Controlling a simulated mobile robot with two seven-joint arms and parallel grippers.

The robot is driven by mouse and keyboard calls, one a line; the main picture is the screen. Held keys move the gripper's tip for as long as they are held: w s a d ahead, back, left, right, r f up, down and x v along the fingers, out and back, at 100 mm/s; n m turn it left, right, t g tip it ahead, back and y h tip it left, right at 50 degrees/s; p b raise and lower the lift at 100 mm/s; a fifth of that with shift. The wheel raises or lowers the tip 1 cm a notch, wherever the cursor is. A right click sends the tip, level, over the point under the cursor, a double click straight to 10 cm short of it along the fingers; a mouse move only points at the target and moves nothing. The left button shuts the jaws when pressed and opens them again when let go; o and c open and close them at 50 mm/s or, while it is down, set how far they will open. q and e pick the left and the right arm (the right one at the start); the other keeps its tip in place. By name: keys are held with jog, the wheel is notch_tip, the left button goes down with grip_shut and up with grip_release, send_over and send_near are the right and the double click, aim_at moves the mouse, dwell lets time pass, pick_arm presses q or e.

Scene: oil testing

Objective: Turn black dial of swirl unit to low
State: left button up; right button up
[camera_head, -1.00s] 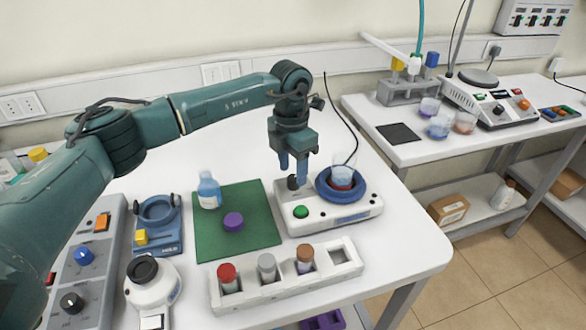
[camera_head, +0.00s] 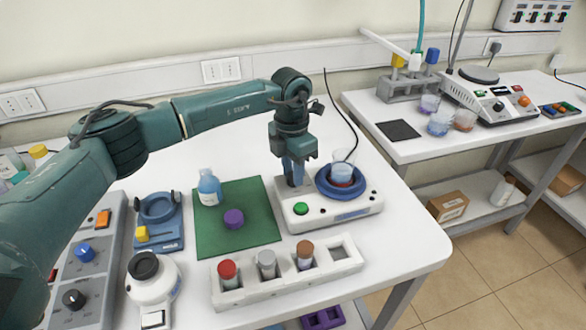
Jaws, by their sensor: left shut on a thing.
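The swirl unit (camera_head: 345,213) is a white box near the right side of the near table. It has a green button (camera_head: 300,208) at its front left and a blue round platform (camera_head: 341,190) holding a beaker (camera_head: 342,170) with red at its bottom. My left gripper (camera_head: 294,180) points down at the unit's back left, beside the platform. It is shut on the black dial, which its fingers now hide almost fully. The dial's setting cannot be read. My right gripper is not in view.
A green mat (camera_head: 255,222) with a blue bottle (camera_head: 209,188) and purple cap (camera_head: 233,219) lies left of the unit. A white rack (camera_head: 285,282) with capped tubes stands in front. A black cable (camera_head: 343,117) rises behind the unit. Another equipment table stands at the right.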

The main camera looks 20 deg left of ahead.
pick_arm(q)
jog(key=shift+c, duration=0.4)
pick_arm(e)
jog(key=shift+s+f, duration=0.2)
